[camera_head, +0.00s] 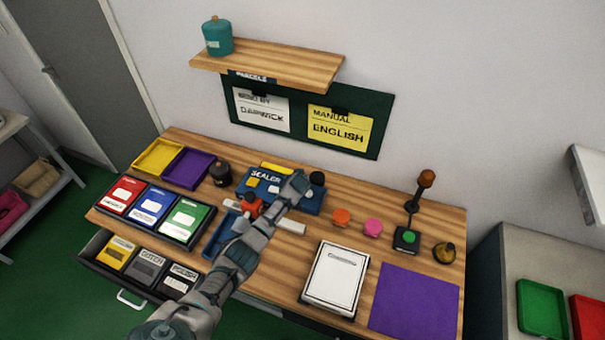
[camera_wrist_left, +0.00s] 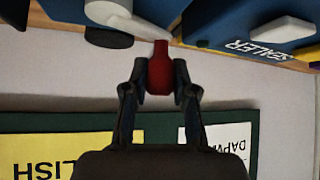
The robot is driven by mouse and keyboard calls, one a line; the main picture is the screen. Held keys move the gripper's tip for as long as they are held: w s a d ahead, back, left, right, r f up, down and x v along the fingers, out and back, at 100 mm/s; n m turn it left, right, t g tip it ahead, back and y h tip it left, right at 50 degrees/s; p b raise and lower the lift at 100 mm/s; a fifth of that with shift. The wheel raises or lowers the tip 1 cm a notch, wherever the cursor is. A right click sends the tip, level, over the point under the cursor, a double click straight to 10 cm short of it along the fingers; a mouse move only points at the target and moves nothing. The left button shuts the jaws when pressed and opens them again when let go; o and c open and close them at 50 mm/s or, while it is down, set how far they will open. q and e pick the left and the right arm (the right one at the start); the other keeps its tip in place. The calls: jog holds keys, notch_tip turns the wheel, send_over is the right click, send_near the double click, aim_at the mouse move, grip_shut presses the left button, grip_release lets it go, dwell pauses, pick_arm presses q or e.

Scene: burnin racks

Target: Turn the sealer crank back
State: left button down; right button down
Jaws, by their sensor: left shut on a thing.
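The blue sealer (camera_head: 262,182) stands at the back middle of the table, below the shelf. Its lettering shows upside down in the left wrist view (camera_wrist_left: 262,50). My left gripper (camera_head: 298,184) reaches over the sealer's right part. In the left wrist view my left gripper (camera_wrist_left: 159,82) is shut on a red handle (camera_wrist_left: 160,72). A white bar (camera_wrist_left: 185,32) shows beside the red handle, and I take it for the crank's arm. A black round part (camera_wrist_left: 108,38) is near it. In the head view the gripper hides the held handle. My right gripper is out of view.
An orange-red object (camera_head: 250,208) is close beside my left wrist. A dark jar (camera_head: 220,174) stands left of the sealer. Orange (camera_head: 340,217) and pink (camera_head: 373,228) pieces and a lever (camera_head: 413,205) stand to the right. The wooden shelf (camera_head: 270,66) overhangs behind.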

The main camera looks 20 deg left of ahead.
pick_arm(q)
jog(key=n+y, duration=0.1)
jog(key=s+n+b, duration=0.1)
jog(key=shift+f+n+g+y, duration=0.15)
jog(key=shift+n+g+y, duration=0.15)
jog(key=shift+g+y, duration=0.1)
jog(key=shift+s+a+n+g+y+b, duration=0.1)
jog(key=shift+s+n+g+y+b, duration=0.2)
jog(key=shift+n+y+b, duration=0.25)
jog(key=shift+s+a+n+g+y+b, duration=0.1)
jog(key=shift+s+n+g+y+b, duration=0.2)
jog(key=shift+n, duration=0.45)
jog(key=c, duration=0.9)
grip_release()
jog(key=shift+r, duration=0.2)
jog(key=shift+s+d, duration=0.1)
jog(key=v, duration=1.1)
jog(key=shift+s+d+r, duration=0.15)
jog(key=shift+d+r, duration=0.1)
jog(key=shift+r, duration=0.05)
